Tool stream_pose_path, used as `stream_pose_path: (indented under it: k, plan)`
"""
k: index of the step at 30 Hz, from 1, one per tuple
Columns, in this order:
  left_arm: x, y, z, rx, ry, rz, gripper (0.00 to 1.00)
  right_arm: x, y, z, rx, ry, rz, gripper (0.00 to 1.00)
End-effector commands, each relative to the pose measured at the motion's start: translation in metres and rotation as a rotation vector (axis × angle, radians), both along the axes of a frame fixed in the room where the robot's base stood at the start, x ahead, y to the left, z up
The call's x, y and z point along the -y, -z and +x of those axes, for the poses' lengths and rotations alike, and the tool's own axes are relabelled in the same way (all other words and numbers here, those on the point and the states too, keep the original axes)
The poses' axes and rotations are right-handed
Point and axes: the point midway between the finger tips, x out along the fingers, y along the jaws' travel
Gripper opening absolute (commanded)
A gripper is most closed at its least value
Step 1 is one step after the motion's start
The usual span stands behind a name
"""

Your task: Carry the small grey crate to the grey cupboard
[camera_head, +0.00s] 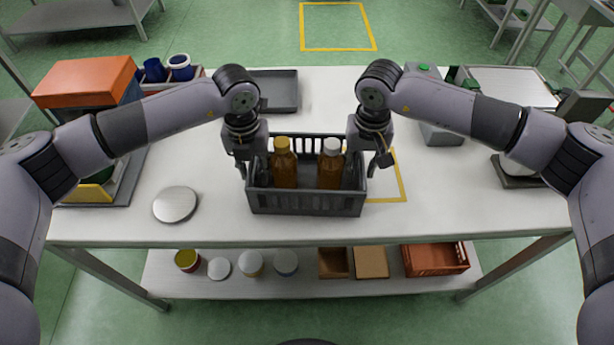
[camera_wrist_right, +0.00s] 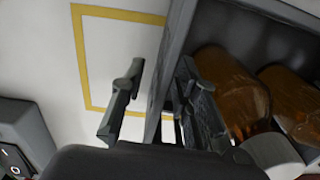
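The small grey crate (camera_head: 305,204) stands on the white table and holds two amber bottles, one with an orange cap (camera_head: 284,168) and one with a white cap (camera_head: 330,170). My left gripper (camera_head: 252,172) is at the crate's left end, its fingers apart around the end wall. My right gripper (camera_head: 377,168) is at the right end. In the right wrist view its fingers (camera_wrist_right: 160,95) are spread, with the crate's wall (camera_wrist_right: 172,60) between them and a gap on the outer side. I cannot make out a grey cupboard.
A yellow outline (camera_head: 402,190) is marked on the table right of the crate. A round grey lid (camera_head: 175,205) lies to the left, and a grey tray (camera_head: 276,90) lies behind. An orange box (camera_head: 88,80) stands at the back left. The lower shelf (camera_head: 220,287) holds jars and boxes.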

Motion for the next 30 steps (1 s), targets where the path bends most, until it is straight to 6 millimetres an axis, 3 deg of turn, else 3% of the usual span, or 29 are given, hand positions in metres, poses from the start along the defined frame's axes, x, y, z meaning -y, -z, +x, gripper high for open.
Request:
stream_pose_path:
  k: [4,14,27,30]
  plan:
    - [0.0003,0.01,0.0001,0.0,0.0,-0.001,0.28,0.0,0.0107,-0.0005,0.0,-0.001,-0.001,0.28]
    - [0.0001,0.0126,0.0001,0.0,0.0,-0.001,0.28,-0.0001,0.0129,-0.0003,0.0,-0.001,-0.001,0.28]
    - [-0.0001,0.0122,0.0002,0.001,-0.001,0.0,0.0,-0.0002,0.0125,-0.0002,0.0,-0.001,0.0,0.0]
    - [0.0,0.0121,0.0002,0.001,-0.001,0.0,0.0,-0.0002,0.0125,-0.0002,0.0,-0.001,0.0,0.0]
